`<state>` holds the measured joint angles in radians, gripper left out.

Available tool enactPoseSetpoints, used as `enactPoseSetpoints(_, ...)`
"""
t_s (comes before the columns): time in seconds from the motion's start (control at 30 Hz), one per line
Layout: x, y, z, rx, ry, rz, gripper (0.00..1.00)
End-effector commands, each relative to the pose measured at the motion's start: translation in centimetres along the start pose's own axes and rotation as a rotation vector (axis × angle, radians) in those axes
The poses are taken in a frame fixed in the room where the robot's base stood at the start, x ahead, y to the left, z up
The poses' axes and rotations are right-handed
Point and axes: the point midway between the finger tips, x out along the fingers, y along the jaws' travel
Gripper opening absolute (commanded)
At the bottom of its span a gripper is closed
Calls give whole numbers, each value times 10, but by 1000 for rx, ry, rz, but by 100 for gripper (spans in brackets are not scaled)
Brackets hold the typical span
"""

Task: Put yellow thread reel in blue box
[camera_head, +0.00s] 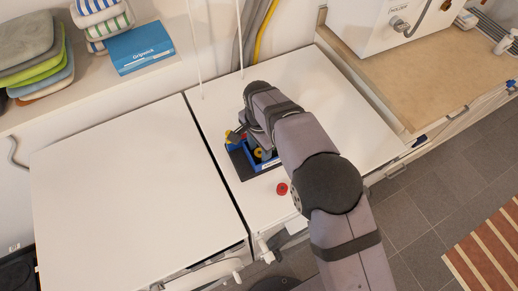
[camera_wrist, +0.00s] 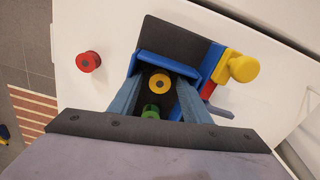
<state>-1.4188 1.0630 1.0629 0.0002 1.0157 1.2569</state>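The blue box (camera_wrist: 150,57) stands on a dark mat in the wrist view, and part of it (camera_head: 268,163) shows below my arm in the head view. A yellow thread reel (camera_wrist: 159,82) appears inside the box, and it also shows in the head view (camera_head: 258,153). A green reel (camera_wrist: 151,111) is behind it, nearer my wrist. My gripper (camera_wrist: 157,88) is over the box with its two grey-blue fingers spread apart. The yellow reel shows between them, and I see no grip on it. In the head view my arm hides the fingers.
A red reel (camera_wrist: 88,62) stands on the white top left of the box. A yellow, red and blue object (camera_wrist: 240,67) is right of the box. The dark mat (camera_wrist: 170,38) lies under the box. The white surface at left (camera_head: 120,175) is clear.

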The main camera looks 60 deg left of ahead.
Motion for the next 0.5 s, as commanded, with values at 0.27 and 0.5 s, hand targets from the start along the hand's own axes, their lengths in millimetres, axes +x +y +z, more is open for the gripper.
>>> enactPoseSetpoints(0.27, -5, 0, 0, 0, 0, -1, 44)
enactPoseSetpoints(0.5, -27, -1, 0, 0, 1, -5, 44)
